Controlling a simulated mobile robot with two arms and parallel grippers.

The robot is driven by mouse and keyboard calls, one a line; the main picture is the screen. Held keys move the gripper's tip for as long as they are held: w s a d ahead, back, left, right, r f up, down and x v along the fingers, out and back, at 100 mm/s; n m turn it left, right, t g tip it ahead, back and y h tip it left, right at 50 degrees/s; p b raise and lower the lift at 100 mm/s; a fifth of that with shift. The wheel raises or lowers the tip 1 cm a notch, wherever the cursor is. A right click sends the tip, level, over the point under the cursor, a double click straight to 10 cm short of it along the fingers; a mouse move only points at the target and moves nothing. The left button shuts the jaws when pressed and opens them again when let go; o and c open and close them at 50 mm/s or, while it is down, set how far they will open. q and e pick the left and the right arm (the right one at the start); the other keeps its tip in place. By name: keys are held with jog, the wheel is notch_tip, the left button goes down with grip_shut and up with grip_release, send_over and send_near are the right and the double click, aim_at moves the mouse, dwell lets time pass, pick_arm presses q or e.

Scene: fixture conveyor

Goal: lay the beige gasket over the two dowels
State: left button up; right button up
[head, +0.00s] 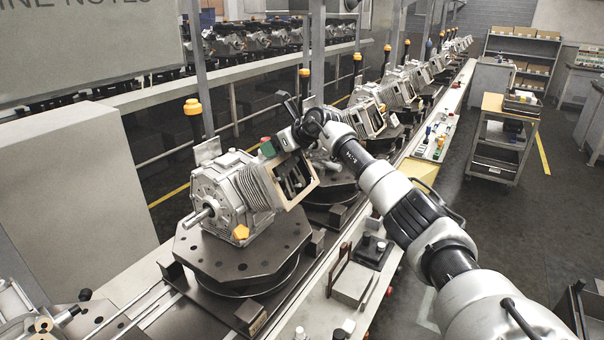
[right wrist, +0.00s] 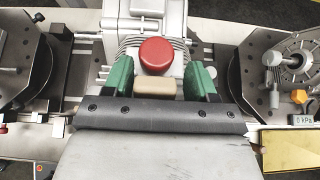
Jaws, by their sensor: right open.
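A beige gasket (head: 303,191) shows as a thin rim along the open right face of the grey gearbox housing (head: 232,192). It looks to be against that face, but I cannot tell whether it touches all round. I cannot make out the two dowels. My right gripper (head: 271,146) is at the upper edge of the housing, near the gasket's top. In the right wrist view its green fingers (right wrist: 162,78) are apart, with a small beige piece (right wrist: 155,87) between them. I cannot tell whether that piece is part of the gasket. My left gripper is not in view.
A red knob (right wrist: 156,56) is just beyond the fingers. The housing stands on a dark octagonal plate (head: 238,255) on the conveyor. An orange-capped post (head: 193,107) rises behind it. More housings line the conveyor. A cart (head: 502,140) stands at the right, beside open floor.

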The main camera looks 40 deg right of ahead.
jog(key=shift+a+f, duration=0.2)
jog(key=shift+a, duration=0.15)
jog(key=shift+s+d+r+b, duration=0.15)
jog(key=shift+s+r+b, duration=0.2)
jog(key=shift+s+b, duration=0.1)
jog(key=b+v, duration=0.3)
jog(key=v, duration=0.7)
jog(key=shift+d, duration=0.2)
jog(key=shift+w+r, duration=0.1)
jog(key=shift+w, duration=0.05)
